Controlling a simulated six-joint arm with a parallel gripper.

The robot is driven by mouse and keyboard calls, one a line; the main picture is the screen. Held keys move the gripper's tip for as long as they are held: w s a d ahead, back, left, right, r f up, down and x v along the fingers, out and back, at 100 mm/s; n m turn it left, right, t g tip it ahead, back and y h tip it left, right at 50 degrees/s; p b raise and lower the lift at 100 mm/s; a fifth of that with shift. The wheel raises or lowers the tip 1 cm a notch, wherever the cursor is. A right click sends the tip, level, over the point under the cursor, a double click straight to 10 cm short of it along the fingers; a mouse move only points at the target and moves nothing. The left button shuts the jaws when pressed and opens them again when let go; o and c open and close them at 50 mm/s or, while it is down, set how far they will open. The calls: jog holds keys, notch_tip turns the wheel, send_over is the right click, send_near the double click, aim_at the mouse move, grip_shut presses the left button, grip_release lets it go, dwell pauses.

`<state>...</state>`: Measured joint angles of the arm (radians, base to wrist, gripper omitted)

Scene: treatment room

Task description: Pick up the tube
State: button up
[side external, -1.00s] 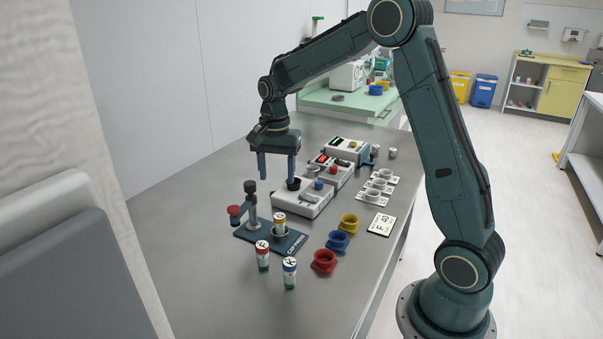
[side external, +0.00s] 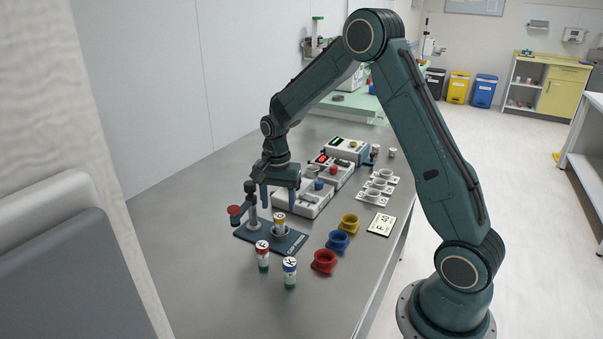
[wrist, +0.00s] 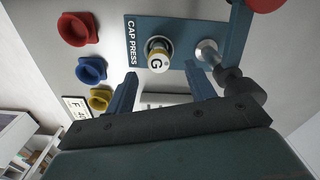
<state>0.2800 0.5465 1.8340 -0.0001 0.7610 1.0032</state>
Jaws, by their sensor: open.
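A tube with a yellow band and a white top marked G (side external: 280,222) stands upright in the holder of the blue cap press (side external: 297,244). In the wrist view the same tube (wrist: 159,60) shows from above, just beyond and roughly between my fingertips. My gripper (side external: 278,203) is open and empty, pointing down above the press and apart from the tube. In the wrist view my gripper (wrist: 162,74) has its two fingers spread wide.
The press post with its dark knob (side external: 250,188) and red-ended arm (side external: 235,212) stands close left of my gripper. Red (side external: 324,262), blue (side external: 338,241) and yellow (side external: 349,222) cups line the right. White devices (side external: 318,205) stand behind. The table's left is clear.

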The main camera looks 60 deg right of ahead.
aim_at(280, 216)
jog(key=shift+f, duration=0.1)
jog(key=shift+s+f, duration=0.1)
jog(key=shift+f, duration=2.4)
jog(key=shift+c, duration=0.4)
jog(key=c, duration=1)
jog(key=shift+r, duration=0.1)
jog(key=shift+c, duration=0.2)
notch_tip(280, 216, up, 20)
